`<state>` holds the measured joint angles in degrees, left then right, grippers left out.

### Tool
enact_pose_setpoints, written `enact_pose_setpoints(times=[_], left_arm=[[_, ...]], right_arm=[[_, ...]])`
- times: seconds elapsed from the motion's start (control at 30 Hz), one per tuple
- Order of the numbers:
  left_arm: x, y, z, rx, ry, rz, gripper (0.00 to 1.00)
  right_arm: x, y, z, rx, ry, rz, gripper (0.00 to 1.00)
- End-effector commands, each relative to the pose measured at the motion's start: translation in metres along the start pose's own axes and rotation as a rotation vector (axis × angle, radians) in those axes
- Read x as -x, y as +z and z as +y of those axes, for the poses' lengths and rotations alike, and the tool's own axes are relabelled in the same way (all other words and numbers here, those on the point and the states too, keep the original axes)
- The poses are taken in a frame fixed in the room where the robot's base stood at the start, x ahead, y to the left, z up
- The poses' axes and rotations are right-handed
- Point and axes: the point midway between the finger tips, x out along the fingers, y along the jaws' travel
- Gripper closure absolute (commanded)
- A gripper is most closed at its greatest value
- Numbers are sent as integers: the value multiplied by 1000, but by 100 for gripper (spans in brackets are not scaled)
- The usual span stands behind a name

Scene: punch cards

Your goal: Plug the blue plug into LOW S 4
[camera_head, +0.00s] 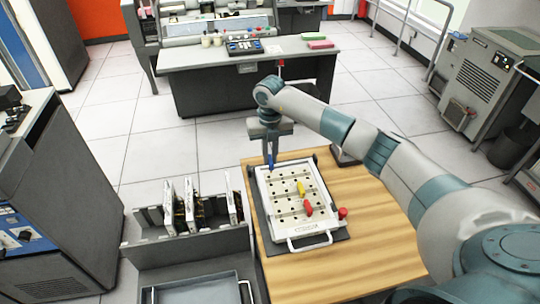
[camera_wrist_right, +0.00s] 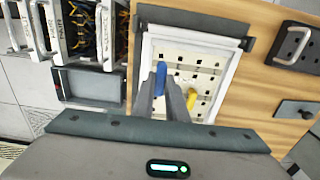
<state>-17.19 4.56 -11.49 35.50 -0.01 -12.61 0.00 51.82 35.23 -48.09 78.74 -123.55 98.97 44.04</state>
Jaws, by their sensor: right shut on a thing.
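The blue plug (camera_head: 270,164) is held upright over the far left part of the white plugboard (camera_head: 312,236). My right gripper (camera_head: 270,150) is shut on it, coming from above. In the right wrist view the blue plug (camera_wrist_right: 160,70) shows between the fingers (camera_wrist_right: 163,88), over the board's panel of square holes. I cannot tell whether its tip touches the board. A yellow plug (camera_head: 301,188) and a red plug (camera_head: 308,208) sit on the board; the yellow one also shows in the wrist view (camera_wrist_right: 191,101). The hole labels are too small to read. My left gripper is not in view.
The board lies in a dark frame on a wooden table (camera_head: 375,250). A red knob (camera_head: 342,212) is at its right edge and a light handle (camera_head: 310,243) at its near edge. A grey rack with upright modules (camera_head: 190,205) stands left of the table.

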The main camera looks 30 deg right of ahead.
Motion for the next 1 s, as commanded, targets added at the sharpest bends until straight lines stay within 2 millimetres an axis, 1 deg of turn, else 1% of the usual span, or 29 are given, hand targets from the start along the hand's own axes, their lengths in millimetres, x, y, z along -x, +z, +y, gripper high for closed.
enact_pose_setpoints(times=[0.27,0.43,1.0], left_arm=[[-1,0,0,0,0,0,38],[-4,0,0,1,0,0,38],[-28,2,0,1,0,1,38]], right_arm=[[0,0,0,2,0,0,100],[-6,0,0,3,0,0,100],[-47,0,0,3,0,1,100]])
